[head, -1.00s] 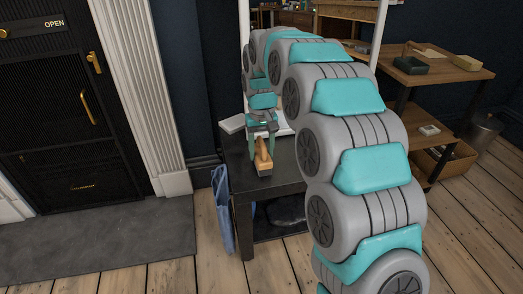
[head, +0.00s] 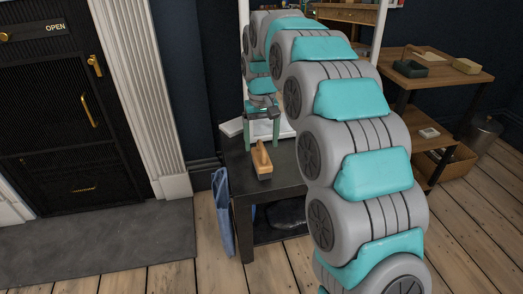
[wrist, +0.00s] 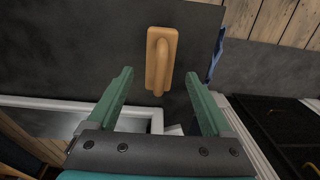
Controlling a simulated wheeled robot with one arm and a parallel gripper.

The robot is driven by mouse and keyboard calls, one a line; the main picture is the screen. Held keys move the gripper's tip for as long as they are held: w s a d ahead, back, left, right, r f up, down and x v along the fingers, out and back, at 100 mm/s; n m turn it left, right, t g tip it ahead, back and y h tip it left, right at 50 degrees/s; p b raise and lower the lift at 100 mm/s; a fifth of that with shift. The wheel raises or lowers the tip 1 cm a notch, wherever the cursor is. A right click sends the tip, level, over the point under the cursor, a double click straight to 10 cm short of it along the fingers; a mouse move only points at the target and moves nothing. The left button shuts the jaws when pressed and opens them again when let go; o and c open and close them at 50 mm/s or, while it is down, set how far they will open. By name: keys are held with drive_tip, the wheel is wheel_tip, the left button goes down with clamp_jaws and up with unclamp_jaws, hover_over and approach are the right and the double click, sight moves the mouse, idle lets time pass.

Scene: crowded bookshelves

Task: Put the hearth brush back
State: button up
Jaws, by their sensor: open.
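The hearth brush (head: 261,160), with a tan wooden handle and dark bristles below, stands on the black side table (head: 243,190) near its front left corner. In the wrist view the brush (wrist: 161,60) lies beyond my fingertips, roughly midway between their lines. My gripper (head: 262,134) is open and empty above the table, behind the brush. Both green fingers of my gripper (wrist: 158,80) show in the wrist view, with nothing between them. Nothing is touching the brush that I can see.
A white-framed item (head: 233,127) is at the table's back. A blue cloth (head: 223,212) hangs at its left side. The stove (head: 65,110) and grey hearth slab (head: 100,245) are at left. A wooden shelf unit (head: 440,72) is at right.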

wheel_tip(320, 180, up, 7)
drive_tip(key=shift+r, duration=0.1)
idle(0.3)
drive_tip(key=shift+s+d, duration=0.3)
drive_tip(key=shift+s, duration=0.05)
drive_tip(key=s+d+f+m, duration=0.1)
drive_tip(key=s+d, duration=0.4)
drive_tip(key=s, duration=0.4)
drive_tip(key=s+d+f+g, duration=0.1)
drive_tip(key=s+d+f, duration=0.1)
drive_tip(key=s+d, duration=0.5)
drive_tip(key=s+d+f+m, duration=0.1)
drive_tip(key=s+d, duration=0.1)
drive_tip(key=s, duration=0.9)
drive_tip(key=s+d+f, duration=0.1)
drive_tip(key=s+f, duration=0.2)
drive_tip(key=s, duration=0.3)
drive_tip(key=s+d+f+m, duration=0.1)
drive_tip(key=s+d+f, duration=0.1)
drive_tip(key=s, duration=0.5)
drive_tip(key=shift+s+f+g, duration=0.3)
drive_tip(key=shift+f+g, duration=0.1)
drive_tip(key=shift+f, duration=0.2)
drive_tip(key=shift+r, duration=0.1)
wheel_tip(320, 180, up, 5)
drive_tip(key=p, duration=0.5)
drive_tip(key=shift+f, duration=0.2)
